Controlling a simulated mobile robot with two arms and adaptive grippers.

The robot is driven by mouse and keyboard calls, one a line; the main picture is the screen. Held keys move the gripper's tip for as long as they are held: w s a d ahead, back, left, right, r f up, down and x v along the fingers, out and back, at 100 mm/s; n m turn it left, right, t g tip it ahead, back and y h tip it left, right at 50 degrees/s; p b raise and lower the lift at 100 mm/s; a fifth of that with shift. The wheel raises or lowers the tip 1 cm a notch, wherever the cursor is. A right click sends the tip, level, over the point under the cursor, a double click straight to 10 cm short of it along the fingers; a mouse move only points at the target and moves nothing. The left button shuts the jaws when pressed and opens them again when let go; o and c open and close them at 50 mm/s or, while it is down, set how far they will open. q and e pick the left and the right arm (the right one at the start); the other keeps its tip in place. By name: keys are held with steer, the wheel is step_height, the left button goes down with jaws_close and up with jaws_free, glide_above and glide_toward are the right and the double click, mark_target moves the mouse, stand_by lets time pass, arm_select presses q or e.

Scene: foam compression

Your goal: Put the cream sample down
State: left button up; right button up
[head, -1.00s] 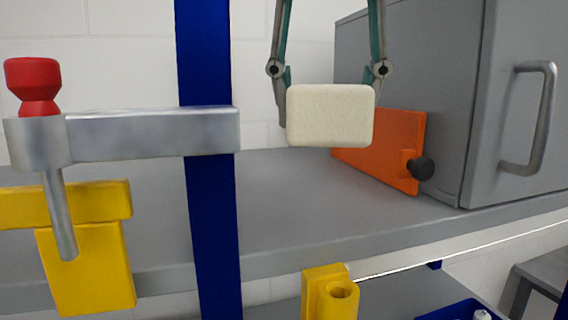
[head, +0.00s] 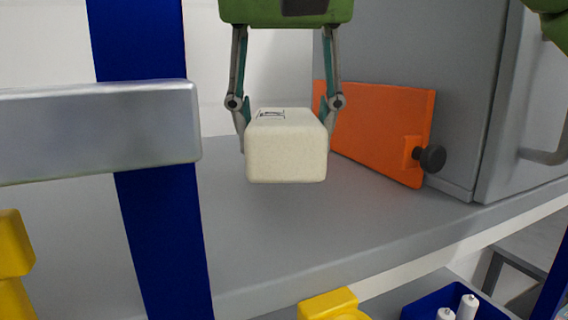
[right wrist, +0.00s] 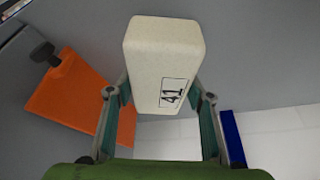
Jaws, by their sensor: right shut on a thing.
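The cream sample (head: 287,155) is a rounded block with a dark printed mark on its top face. In the right wrist view the cream sample (right wrist: 160,60) shows the number 41 on a label. My right gripper (head: 287,125) comes down from the top of the head view, its two fingers shut on opposite sides of the sample. The sample appears roughly level, over the grey shelf (head: 225,235); I see no clear contact with it.
An orange plate (head: 380,130) with a black knob (head: 432,158) leans by the grey cabinet (head: 480,120) on the right. A blue post (head: 165,240) and a metal bar (head: 100,130) stand left. Below are a yellow holder (head: 328,303) and a blue bin (head: 425,303) with white bottles.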

mark_target(282, 119)
step_height(282, 119, down, 3)
steer(key=shift+s+a, duration=0.15)
steer(key=shift+f, duration=0.6)
steer(key=o, duration=0.8)
steer(key=shift+r, duration=0.15)
steer(key=shift+s+r, duration=0.1)
steer(key=shift+r, duration=0.2)
steer(key=v, duration=1)
steer(key=shift+s, duration=0.25)
steer(key=shift+r, duration=0.45)
steer(key=shift+s, duration=0.1)
